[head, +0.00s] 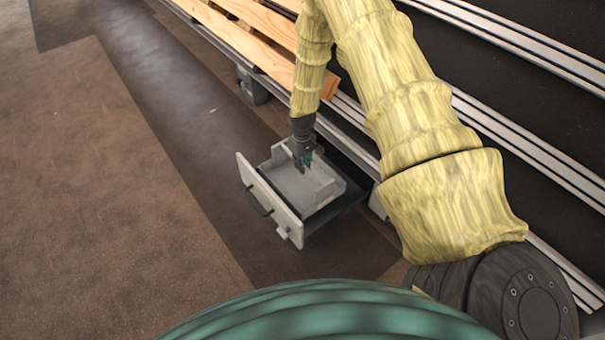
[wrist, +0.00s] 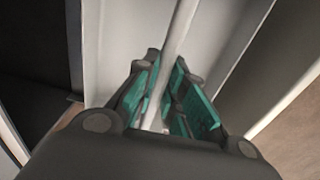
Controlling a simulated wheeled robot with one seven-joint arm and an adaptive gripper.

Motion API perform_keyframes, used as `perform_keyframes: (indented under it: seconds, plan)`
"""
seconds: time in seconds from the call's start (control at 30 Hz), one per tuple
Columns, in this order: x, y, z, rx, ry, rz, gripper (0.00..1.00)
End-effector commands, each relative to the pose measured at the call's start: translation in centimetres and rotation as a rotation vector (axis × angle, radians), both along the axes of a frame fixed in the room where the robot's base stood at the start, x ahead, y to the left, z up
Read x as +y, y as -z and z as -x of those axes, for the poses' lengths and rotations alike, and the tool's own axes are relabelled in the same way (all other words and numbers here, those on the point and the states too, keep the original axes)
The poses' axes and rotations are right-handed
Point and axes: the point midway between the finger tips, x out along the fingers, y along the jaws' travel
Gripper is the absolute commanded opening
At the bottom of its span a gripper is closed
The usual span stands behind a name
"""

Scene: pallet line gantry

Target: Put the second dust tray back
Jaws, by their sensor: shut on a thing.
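A light grey dust tray (head: 322,188) sits within the outline of a pulled-out drawer. I cannot tell whether it rests fully on the drawer's floor. The drawer has a pale front panel (head: 283,212) with a dark handle (head: 254,201). My gripper (head: 303,163) points down at the tray's back left part. In the wrist view my gripper (wrist: 165,95) has its green-padded fingers on both sides of a thin pale wall (wrist: 181,25), which I take to be the tray's. The lower part of that wall is hidden by the fingers.
Wooden pallet slats (head: 262,25) lie on the line above and behind the drawer. Metal rails (head: 520,145) run along the dark side at right. A grey caster-like block (head: 251,86) stands left of the drawer. The brown floor (head: 110,200) at left is clear.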

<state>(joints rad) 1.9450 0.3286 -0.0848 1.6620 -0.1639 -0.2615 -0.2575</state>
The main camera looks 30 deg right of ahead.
Motion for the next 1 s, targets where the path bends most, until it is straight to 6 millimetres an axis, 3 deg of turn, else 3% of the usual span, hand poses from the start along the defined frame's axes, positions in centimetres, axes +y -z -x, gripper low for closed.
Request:
perform_keyframes:
  seconds: [0.4,0.8,0.83,0.9,0.93,1.0]
  plan:
    - [0.0,4.2,0.0,-0.001,0.0,0.0,0.0]
    - [0.0,4.4,0.0,-0.001,0.0,0.0,0.0]
    - [0.0,4.4,0.0,-0.001,0.0,0.0,0.15]
    - [0.0,4.4,0.0,-0.001,0.0,0.0,0.28]
    - [0.0,4.4,0.0,-0.001,0.0,0.0,0.33]
    - [0.0,4.4,0.0,-0.001,0.001,0.0,0.33]
